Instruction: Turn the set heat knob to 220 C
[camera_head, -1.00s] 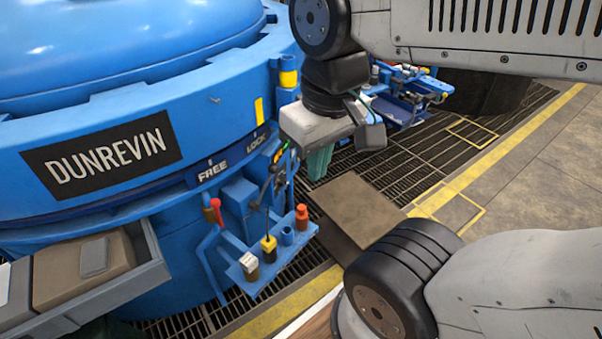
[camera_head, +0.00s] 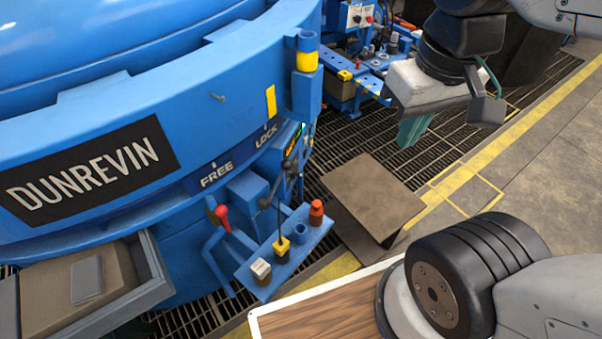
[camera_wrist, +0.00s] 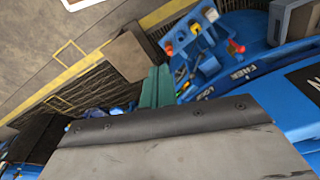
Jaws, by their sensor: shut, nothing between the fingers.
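My gripper (camera_head: 412,132) hangs in open air over the floor grating in the head view, right of the blue furnace (camera_head: 150,90). Its teal fingers are together and empty, and they also show in the wrist view (camera_wrist: 156,86). A white panel with small dark and red controls (camera_head: 356,15) stands at the top of the head view, behind and left of my gripper. A small dark panel with coloured marks (camera_head: 291,150) sits edge-on at the furnace's right side. I cannot make out a set heat knob or its scale on either; my gripper touches neither.
A blue bench with fittings (camera_head: 375,68) stands at the back. A grey tray (camera_head: 150,268) is at lower left. Open floor lies right.

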